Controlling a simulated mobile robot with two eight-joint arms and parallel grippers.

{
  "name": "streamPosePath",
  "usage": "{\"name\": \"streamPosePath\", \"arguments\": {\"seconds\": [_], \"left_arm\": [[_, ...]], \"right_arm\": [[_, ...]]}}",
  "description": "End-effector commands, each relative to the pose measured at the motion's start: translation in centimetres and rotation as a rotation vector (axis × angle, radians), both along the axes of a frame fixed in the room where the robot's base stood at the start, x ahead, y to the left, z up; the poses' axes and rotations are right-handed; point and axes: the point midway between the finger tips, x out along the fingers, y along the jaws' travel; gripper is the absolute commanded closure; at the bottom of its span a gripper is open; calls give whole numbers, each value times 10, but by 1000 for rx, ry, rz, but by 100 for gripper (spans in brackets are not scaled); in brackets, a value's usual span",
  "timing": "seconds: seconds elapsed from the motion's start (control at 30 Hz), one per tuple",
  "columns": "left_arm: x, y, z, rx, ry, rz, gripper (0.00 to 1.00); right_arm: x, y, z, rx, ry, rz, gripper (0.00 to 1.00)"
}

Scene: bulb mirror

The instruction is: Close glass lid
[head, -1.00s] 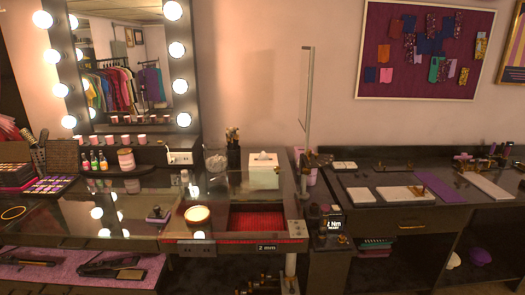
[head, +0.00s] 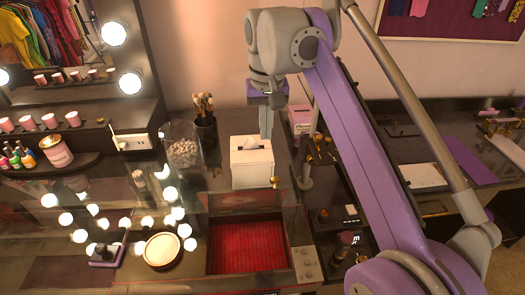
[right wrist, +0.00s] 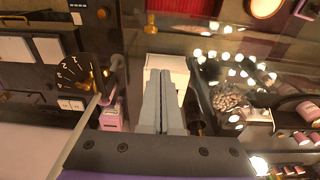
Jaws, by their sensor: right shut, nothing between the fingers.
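My right gripper (head: 266,122) is shut and empty, its fingers pointing down above and beside the white tissue box (head: 251,162). Its closed fingers also show in the right wrist view (right wrist: 163,100), in front of the tissue box (right wrist: 168,66). The red-lined compartment (head: 247,246) in the glass counter is in plain view below. The lid's clear face is hard to make out, and my arm hides part of that area in the head view. My left gripper is not in view.
A jar of white pieces (head: 182,150) and a cup of brushes (head: 205,130) stand left of the tissue box. A dark side counter with small tools (head: 422,177) lies right.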

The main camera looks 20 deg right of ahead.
Motion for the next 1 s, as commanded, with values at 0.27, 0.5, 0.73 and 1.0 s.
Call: {"name": "streamPosePath", "arguments": {"seconds": [0.27,0.5,0.73,1.0], "left_arm": [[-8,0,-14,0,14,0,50],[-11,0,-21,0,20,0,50],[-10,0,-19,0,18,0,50],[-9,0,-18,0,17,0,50]], "right_arm": [[3,-1,-50,0,3,0,100],[9,-3,-100,0,1,0,100],[-19,5,-108,0,0,2,100],[-27,8,-111,0,0,1,100]]}}
